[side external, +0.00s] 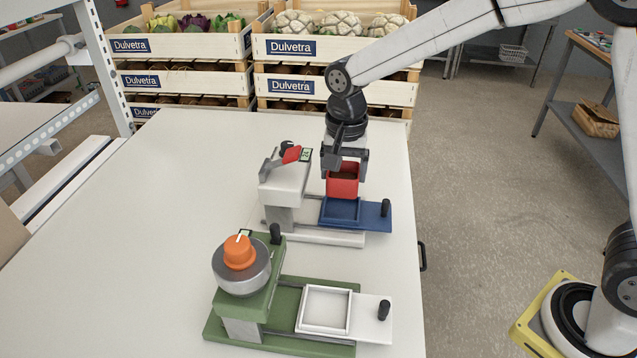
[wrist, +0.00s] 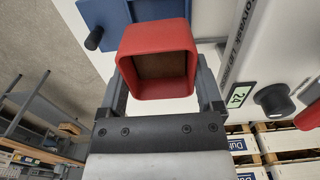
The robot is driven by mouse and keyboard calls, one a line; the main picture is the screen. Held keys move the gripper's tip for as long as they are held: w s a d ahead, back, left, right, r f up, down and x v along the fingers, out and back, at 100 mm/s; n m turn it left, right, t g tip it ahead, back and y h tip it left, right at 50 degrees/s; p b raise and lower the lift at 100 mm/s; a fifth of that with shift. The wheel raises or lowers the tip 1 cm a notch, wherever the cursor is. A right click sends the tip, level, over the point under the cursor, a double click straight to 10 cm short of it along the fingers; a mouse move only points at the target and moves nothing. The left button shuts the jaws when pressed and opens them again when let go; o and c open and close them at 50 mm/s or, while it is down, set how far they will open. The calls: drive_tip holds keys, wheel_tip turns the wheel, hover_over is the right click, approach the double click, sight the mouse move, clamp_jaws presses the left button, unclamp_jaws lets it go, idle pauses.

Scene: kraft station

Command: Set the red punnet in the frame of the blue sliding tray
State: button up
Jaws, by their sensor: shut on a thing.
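The red punnet (side external: 342,187) is a small square open tub with a brown inside. My gripper (side external: 345,162) is shut on it, with a finger on each of two opposite sides. The wrist view shows the punnet (wrist: 158,40) between the fingers of my gripper (wrist: 160,82). The blue sliding tray (side external: 375,216) is pulled out to the right of its white machine and has a square raised frame and a black knob. The punnet appears above the frame's far side; the exact gap is unclear. In the wrist view the tray (wrist: 100,12) is partly hidden behind the punnet.
The white machine (side external: 285,185) with a red lever stands left of the tray. A green machine (side external: 245,305) with an orange knob and white sliding tray (side external: 370,325) stands in front. Vegetable crates (side external: 330,48) stand behind. The table's left part (side external: 130,220) is clear.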

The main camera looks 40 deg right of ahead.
drive_tip(key=shift+f, duration=2.2)
drive_tip(key=shift+f, duration=0.7)
idle(1.1)
drive_tip(key=o, duration=1)
drive_tip(key=shift+r, duration=0.1)
drive_tip(key=shift+r, duration=3.95)
